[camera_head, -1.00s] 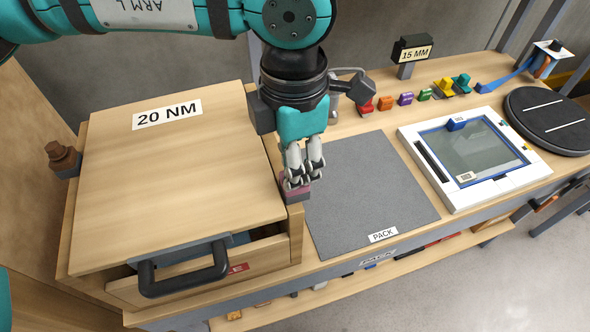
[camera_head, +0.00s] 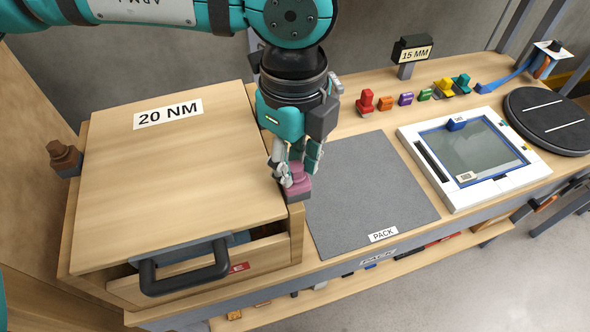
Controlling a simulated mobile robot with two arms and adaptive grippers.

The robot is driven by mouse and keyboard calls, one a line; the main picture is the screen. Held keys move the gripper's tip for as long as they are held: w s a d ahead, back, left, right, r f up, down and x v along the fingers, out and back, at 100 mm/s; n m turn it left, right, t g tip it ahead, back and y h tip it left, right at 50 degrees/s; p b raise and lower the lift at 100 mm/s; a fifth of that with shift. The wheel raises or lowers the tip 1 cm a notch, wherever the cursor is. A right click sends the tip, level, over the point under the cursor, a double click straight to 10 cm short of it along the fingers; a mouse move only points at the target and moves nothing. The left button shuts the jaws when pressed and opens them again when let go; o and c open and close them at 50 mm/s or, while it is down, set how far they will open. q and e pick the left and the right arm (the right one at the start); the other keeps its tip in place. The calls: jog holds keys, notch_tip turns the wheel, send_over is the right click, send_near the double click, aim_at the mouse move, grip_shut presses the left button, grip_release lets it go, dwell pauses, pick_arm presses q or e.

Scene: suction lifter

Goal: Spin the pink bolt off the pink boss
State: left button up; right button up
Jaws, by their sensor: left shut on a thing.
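My left gripper (camera_head: 292,173) points down at the right side of the wooden cabinet. It is shut on the pink bolt (camera_head: 297,180), whose pink head shows between and below the fingers. The bolt sits over a dark block (camera_head: 298,197) fixed to the cabinet's side. The pink boss cannot be told apart from the bolt here, and the fingers hide part of it. My right gripper is not in view.
The cabinet (camera_head: 190,190) has a "20 NM" label and a slightly open drawer with a dark handle (camera_head: 183,268). A brown bolt (camera_head: 64,157) sits on its left side. A grey PACK mat (camera_head: 365,190) lies clear to the right. Several coloured parts (camera_head: 405,99) stand behind.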

pick_arm(q)
jog(key=shift+f, duration=0.15)
grip_shut()
jog(key=shift+n+b, duration=1.6)
jog(key=shift+b, duration=0.65)
jog(key=shift+w+d+r+b, duration=0.1)
jog(key=shift+r+b, duration=0.15)
jog(key=shift+b, duration=0.15)
jog(key=shift+r, duration=0.15)
jog(key=shift+r+p, duration=1.2)
jog(key=shift+r, duration=2)
jog(key=shift+f, duration=0.1)
